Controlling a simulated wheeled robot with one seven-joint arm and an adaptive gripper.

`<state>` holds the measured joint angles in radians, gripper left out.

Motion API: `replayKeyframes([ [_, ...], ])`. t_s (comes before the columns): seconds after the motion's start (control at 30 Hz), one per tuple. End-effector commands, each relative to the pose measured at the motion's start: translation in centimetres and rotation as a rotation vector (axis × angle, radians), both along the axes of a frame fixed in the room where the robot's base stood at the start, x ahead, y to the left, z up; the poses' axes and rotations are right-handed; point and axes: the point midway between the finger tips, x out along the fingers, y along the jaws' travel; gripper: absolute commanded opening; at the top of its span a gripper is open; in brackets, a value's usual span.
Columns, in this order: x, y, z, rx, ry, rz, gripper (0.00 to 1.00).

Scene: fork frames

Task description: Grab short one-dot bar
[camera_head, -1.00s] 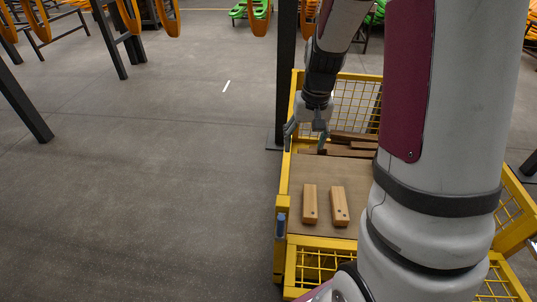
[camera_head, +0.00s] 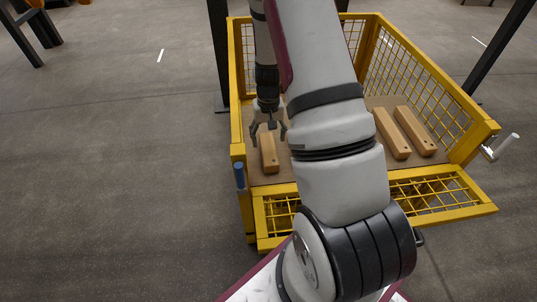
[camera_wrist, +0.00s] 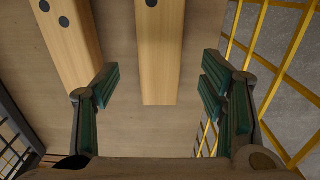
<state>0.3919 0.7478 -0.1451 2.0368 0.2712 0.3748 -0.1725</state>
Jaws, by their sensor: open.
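A short light-wood bar with one dark dot (camera_wrist: 162,55) lies in the middle of the wrist view, between and beyond the finger lines. A light-wood bar with two dots (camera_wrist: 70,35) lies to its left. In the head view, a light bar (camera_head: 269,158) lies on the brown floor of the yellow crate, just below my gripper. My gripper (camera_head: 268,138) is open and empty, pointing down above that bar; its spread fingers also show in the wrist view (camera_wrist: 160,85). My arm hides the crate's middle.
Two more light bars, one (camera_head: 392,133) and another (camera_head: 415,130), lie at the right of the crate. The yellow mesh crate (camera_head: 236,100) has walls at left, back and right, and its front panel (camera_head: 440,195) is folded down. Dark posts stand behind it.

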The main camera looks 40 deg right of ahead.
Motion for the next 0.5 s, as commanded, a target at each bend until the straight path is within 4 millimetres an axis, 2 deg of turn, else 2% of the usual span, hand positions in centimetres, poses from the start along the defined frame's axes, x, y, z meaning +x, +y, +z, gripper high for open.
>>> replayKeyframes([
  [0.27, -0.1, 0.1, -1.7, 0.001, 0.001, 0.0, 0.65],
  [0.5, -0.4, 0.2, -5.0, 0.002, 0.001, 0.0, 0.65],
])
